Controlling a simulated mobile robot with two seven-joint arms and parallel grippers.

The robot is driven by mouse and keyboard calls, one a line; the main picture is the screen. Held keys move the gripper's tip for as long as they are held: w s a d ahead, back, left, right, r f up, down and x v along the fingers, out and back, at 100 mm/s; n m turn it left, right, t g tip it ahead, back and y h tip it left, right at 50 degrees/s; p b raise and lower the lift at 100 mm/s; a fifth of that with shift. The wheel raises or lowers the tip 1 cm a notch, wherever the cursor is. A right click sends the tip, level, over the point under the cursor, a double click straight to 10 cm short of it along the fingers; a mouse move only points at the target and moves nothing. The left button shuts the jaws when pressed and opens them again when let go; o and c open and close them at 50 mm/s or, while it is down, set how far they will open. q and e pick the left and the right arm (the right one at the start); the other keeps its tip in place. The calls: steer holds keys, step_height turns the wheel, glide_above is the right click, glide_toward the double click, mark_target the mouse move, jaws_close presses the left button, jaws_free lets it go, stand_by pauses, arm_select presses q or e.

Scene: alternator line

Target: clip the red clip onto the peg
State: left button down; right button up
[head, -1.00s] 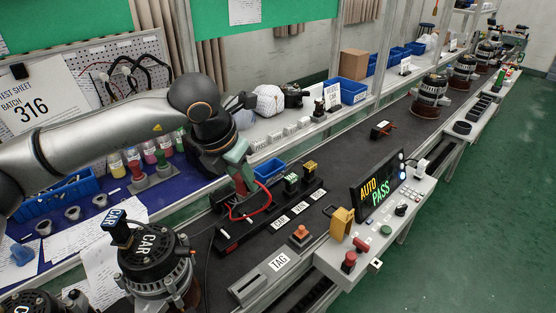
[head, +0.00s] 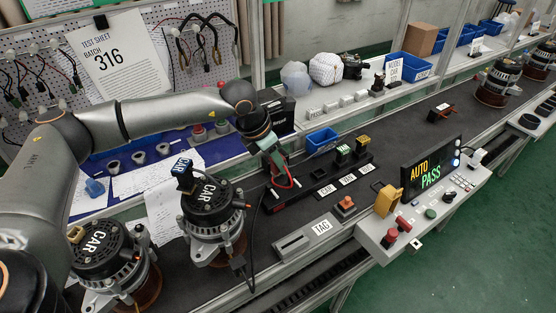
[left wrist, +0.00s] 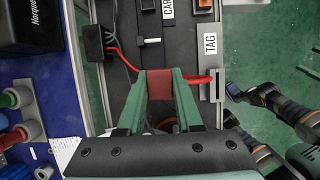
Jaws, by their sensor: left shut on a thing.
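My left gripper (head: 277,178) hangs over the near-left end of the black rail. In the left wrist view its green fingers are shut on the red clip (left wrist: 160,87). A red lead runs from the clip to a black box (left wrist: 104,42), and a red prong (left wrist: 198,79) sticks out to the right. In the head view the clip is mostly hidden by the fingers. A short, pale-tipped pin (left wrist: 150,41) lies on the rail ahead of the clip, apart from it; I cannot tell whether it is the peg. A dark jointed arm (left wrist: 270,98) shows at right; its gripper end is unclear.
Two alternators (head: 212,208) marked CAR stand left of the rail. A TAG holder (head: 300,240) lies in front of it, with an orange button (head: 345,203) beyond. The control panel (head: 440,204) stands at right, its display reading AUTO PASS.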

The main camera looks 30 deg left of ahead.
mark_target(273, 176)
arm_select(q)
steer(key=shift+f+b, duration=2.5)
steer(key=shift+f, duration=0.4)
steer(key=shift+b, duration=0.4)
steer(key=shift+f+b, duration=0.65)
steer(key=shift+f, duration=0.1)
steer(key=shift+f, duration=0.1)
